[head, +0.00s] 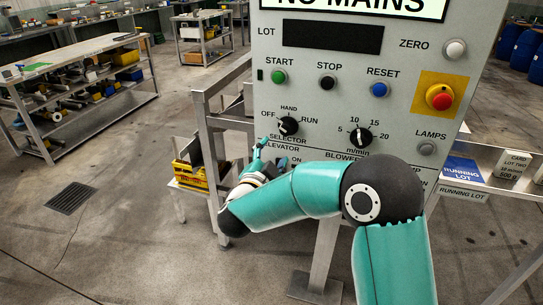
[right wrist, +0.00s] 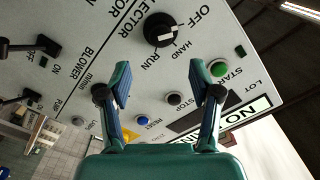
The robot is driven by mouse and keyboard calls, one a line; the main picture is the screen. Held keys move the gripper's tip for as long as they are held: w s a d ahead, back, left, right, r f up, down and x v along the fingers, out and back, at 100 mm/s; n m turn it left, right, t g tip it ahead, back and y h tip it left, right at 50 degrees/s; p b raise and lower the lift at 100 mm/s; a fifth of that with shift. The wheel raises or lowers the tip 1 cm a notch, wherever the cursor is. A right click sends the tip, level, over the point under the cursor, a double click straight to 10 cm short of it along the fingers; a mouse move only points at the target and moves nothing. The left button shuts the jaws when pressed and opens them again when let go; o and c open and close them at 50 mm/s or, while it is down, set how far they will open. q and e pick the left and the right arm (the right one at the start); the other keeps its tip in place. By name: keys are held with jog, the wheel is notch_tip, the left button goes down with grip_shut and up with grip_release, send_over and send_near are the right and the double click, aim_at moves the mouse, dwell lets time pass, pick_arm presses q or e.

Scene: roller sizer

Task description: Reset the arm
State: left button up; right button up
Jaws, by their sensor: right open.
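The grey control panel (head: 400,50) fills the upper right of the head view. It carries a black selector knob (head: 287,126) marked OFF, HAND, RUN, and the knob shows in the right wrist view (right wrist: 160,30). My right gripper (head: 263,152) is just below and left of the selector in the head view, partly hidden behind its own wrist. In the right wrist view its two fingers (right wrist: 165,90) are spread apart with nothing between them, and the selector lies beyond the fingertips. My left gripper is out of view.
Green START (head: 279,77), black STOP (head: 327,82) and blue RESET (head: 379,90) buttons sit above. A red emergency button (head: 439,97) is at right, with a speed knob (head: 360,137) below. A yellow bin (head: 190,174) stands left of the panel; open floor lies further left.

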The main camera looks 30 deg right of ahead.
jog(key=shift+s+a, duration=0.25)
jog(key=shift+s, duration=0.05)
jog(key=s+a+f+n+g+y+p, duration=0.1)
jog(key=s+f+n+y+p, duration=0.15)
jog(key=f, duration=0.55)
jog(key=s+a+f+n+y+p, duration=0.1)
jog(key=f+n+y, duration=0.2)
jog(key=f, duration=0.5)
jog(key=s+a+f+n+g+y+p, duration=0.1)
jog(key=a+f+n+y, duration=0.15)
jog(key=f, duration=0.65)
jog(key=s+a+f+n+g+y+p, duration=0.1)
jog(key=s+a+f+n+g+y, duration=0.4)
jog(key=s+a+f, duration=0.6)
jog(key=s+a+n+g+y, duration=0.3)
jog(key=s+a+g+y, duration=0.1)
jog(key=s, duration=0.9)
jog(key=shift+a+f+n+y, duration=0.15)
jog(key=shift+a+n+y, duration=0.2)
jog(key=shift+a, duration=0.3)
